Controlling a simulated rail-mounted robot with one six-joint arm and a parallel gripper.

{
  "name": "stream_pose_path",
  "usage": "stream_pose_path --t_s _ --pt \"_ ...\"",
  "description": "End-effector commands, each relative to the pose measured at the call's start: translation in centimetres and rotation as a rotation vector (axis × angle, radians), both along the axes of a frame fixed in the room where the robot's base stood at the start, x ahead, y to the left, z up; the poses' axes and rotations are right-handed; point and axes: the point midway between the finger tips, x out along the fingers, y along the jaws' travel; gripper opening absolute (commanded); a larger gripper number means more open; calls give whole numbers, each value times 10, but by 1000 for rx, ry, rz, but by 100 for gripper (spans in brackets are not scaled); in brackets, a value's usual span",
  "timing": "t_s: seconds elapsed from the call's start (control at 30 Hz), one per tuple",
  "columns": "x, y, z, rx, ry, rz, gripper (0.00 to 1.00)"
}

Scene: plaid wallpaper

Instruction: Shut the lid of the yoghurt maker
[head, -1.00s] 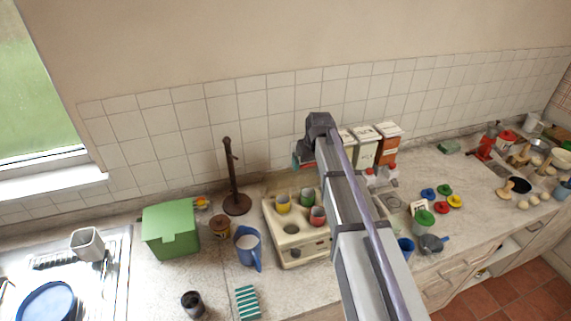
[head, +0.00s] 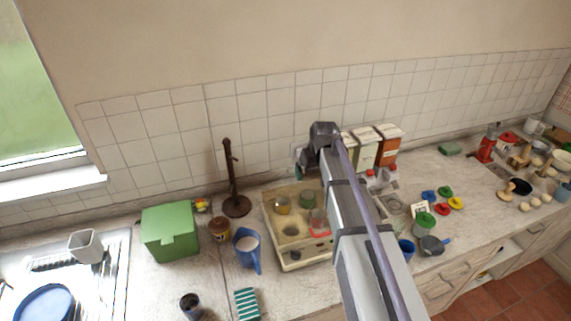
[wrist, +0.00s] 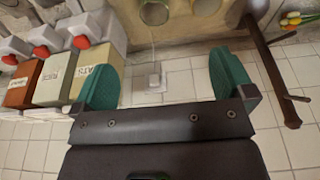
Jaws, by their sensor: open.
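The cream yoghurt maker (head: 292,257) stands on the counter left of my arm. My gripper (head: 299,167) is at the back of the maker, near the tiled wall, partly hidden by my wrist. In the wrist view my green-tipped gripper (wrist: 168,80) is open with nothing between its fingers. Two jars show at the top edge of that view.
A dark brown stand (head: 233,180) and a blue jug (head: 247,248) are left of the maker. Storage boxes (head: 367,148) stand right of my gripper against the wall. A wall socket (wrist: 153,77) shows between the fingers.

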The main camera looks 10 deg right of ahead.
Motion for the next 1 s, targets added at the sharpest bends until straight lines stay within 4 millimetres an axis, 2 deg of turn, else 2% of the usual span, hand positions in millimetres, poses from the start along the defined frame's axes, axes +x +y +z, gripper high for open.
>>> stream_pose_path --t_s 0.03,0.1,0.43,1.0 --pt "-2 0 11 0 0 0 100" --pt "-4 -1 22 0 0 0 100" --pt "-15 -2 63 0 0 0 100" --pt "-16 -3 63 0 0 0 100"
